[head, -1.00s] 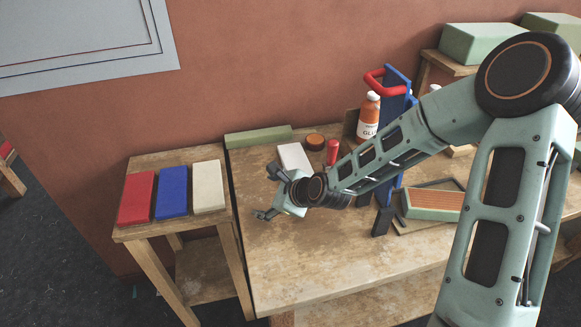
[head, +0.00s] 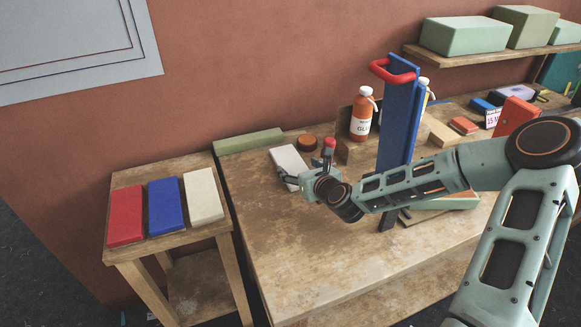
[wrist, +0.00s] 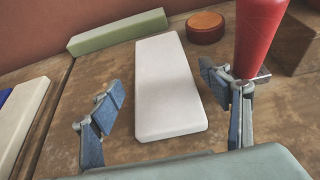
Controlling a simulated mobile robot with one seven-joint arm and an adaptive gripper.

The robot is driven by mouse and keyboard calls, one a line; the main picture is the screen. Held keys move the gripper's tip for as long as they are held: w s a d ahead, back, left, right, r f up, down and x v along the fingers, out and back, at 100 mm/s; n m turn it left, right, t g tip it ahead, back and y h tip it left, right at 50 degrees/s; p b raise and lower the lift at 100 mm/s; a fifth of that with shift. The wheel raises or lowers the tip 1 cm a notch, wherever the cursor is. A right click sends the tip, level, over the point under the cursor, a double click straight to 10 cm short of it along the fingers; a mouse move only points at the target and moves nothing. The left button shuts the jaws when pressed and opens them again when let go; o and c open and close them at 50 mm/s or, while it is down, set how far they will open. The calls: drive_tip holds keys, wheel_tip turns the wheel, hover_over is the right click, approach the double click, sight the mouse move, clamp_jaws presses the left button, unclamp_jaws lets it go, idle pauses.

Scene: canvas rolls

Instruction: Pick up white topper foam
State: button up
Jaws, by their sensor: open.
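The white topper foam (head: 289,165) is a flat white block lying on the workbench, left of the red-capped thing. In the wrist view the white foam (wrist: 170,88) lies lengthwise between my open fingers, with bare wood showing on its left side. My gripper (head: 305,177) is at the foam's near right end in the head view. In the wrist view my gripper (wrist: 165,120) is open, with one blue-padded finger on each side of the foam. I cannot tell its exact height above the bench.
A red cylinder (wrist: 259,40) stands close by the right finger. A green block (wrist: 118,30) and an orange-brown round tin (wrist: 206,27) lie behind. Red (head: 126,215), blue (head: 165,206) and cream (head: 203,197) blocks lie on the side table. A blue upright frame (head: 398,120) stands right.

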sight(290, 161)
drive_tip(key=shift+x, duration=3.9)
drive_tip(key=shift+c, duration=0.2)
drive_tip(key=c, duration=0.8)
